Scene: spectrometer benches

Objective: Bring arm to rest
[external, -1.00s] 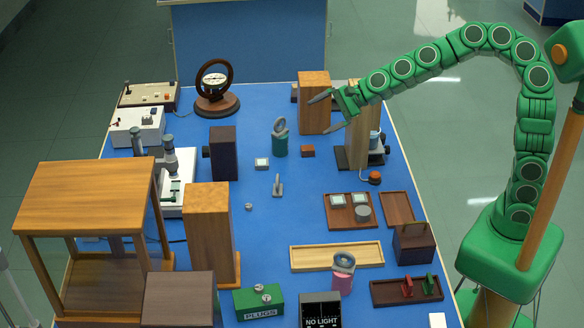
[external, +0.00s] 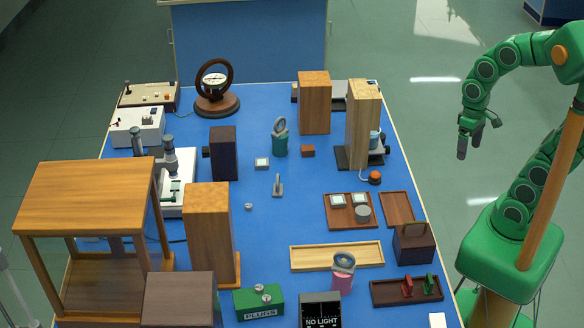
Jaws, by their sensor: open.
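My green arm is bent back close to my own body at the right, off the table's right side. My gripper (external: 470,141) hangs at the arm's end, pointing down over the floor beyond the right edge of the blue table (external: 270,220). It holds nothing that I can see and is clear of everything on the table. One finger hangs down and another part sticks out to the right; the gap between them is small in this view.
A red-topped button (external: 375,177) and a dark box with a handle (external: 414,243) are along the same edge. The floor (external: 430,130) below my gripper is free.

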